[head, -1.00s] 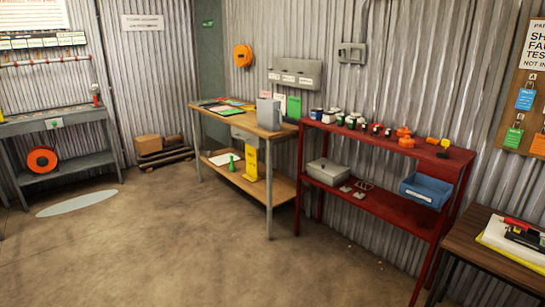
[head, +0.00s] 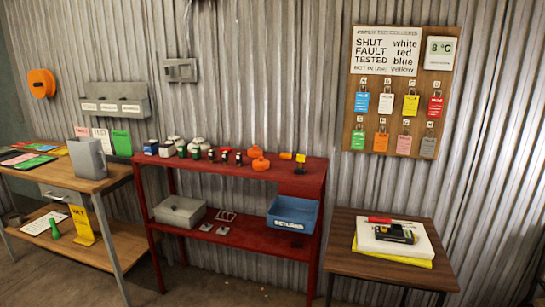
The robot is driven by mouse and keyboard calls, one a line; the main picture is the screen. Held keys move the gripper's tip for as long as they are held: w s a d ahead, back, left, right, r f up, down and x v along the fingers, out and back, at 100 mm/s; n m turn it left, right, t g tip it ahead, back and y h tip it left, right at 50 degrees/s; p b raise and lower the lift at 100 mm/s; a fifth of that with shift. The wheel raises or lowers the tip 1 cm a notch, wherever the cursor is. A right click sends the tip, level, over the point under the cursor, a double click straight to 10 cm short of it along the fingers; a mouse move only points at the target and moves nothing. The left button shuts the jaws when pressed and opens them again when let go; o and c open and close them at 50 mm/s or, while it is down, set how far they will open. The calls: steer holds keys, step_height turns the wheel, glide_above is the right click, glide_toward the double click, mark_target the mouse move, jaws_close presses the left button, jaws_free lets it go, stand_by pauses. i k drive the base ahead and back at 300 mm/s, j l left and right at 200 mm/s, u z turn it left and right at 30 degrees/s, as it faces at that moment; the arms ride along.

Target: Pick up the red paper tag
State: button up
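A red tag (head: 435,106) hangs at the right end of the upper row on a brown pegboard (head: 446,60) on the corrugated wall. Tags of other colours hang there too: blue (head: 361,102), white (head: 385,103), yellow (head: 410,105) above, and green, orange, pink and grey below. Several flat coloured sheets, one of them reddish (head: 20,159), lie on the wooden bench (head: 90,183) at the far left. I cannot tell whether that one is a paper tag. My gripper is not in view.
A red shelf unit (head: 290,182) holds small valves and padlock-like items, a grey box (head: 180,212) and a blue bin (head: 293,214). A small dark table (head: 345,258) with a white and yellow stack stands below the pegboard. Little floor shows.

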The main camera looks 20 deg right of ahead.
mark_target(435, 104)
steer(key=i+z, duration=0.35)
steer(key=i+l+z, duration=0.1)
steer(key=z, duration=0.3)
steer(key=i+j+z, duration=0.1)
steer(key=i+z, duration=0.25)
steer(key=k, duration=0.05)
